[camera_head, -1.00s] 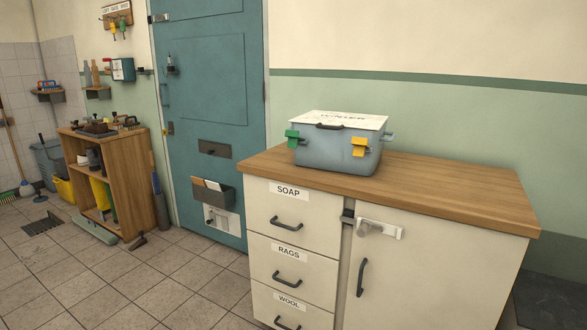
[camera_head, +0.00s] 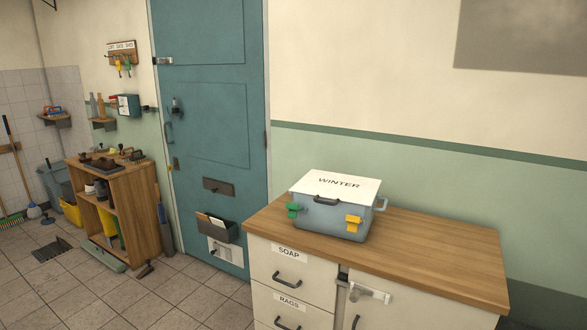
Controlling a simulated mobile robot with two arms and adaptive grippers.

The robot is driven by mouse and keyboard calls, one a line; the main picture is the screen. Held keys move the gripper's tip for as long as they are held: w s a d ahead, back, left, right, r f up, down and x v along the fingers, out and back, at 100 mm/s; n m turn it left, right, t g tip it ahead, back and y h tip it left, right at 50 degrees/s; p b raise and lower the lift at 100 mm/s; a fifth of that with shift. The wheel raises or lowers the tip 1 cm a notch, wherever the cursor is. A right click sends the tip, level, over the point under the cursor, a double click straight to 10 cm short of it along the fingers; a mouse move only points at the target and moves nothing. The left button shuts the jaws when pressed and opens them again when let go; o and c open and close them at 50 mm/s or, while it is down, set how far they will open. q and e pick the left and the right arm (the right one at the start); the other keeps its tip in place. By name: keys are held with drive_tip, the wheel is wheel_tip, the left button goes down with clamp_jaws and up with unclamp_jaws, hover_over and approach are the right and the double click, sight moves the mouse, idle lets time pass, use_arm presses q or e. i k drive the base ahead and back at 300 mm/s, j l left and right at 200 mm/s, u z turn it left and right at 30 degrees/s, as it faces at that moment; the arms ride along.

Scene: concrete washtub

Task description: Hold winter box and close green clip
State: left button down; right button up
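The winter box (camera_head: 327,219) is grey-blue with a white lid marked WINTER (camera_head: 338,184). It stands upright on the wooden top of the cabinet, towards its left end. The green clip (camera_head: 294,210) is at the left of the box's front and sticks outward from it. The yellow clip (camera_head: 353,223) is at the right of the front. A dark handle (camera_head: 326,201) sits between them at the lid's front edge. The box's back is hidden. Neither of my grippers is in view.
The cabinet's wooden top (camera_head: 440,252) is bare to the right of the box. Drawers marked SOAP and RAGS are below. A teal door (camera_head: 215,130) with a letter holder (camera_head: 217,229) stands left of the cabinet. A wooden shelf unit (camera_head: 132,210) stands further left. Tiled floor between is mostly clear.

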sight(294, 208)
drive_tip(key=i+j+z, duration=0.35)
drive_tip(key=i, duration=0.35)
drive_tip(key=i+j+z, duration=0.3)
drive_tip(key=i+j, duration=0.15)
drive_tip(key=i, duration=0.25)
drive_tip(key=i+j+z, duration=0.35)
drive_tip(key=i+j, duration=0.3)
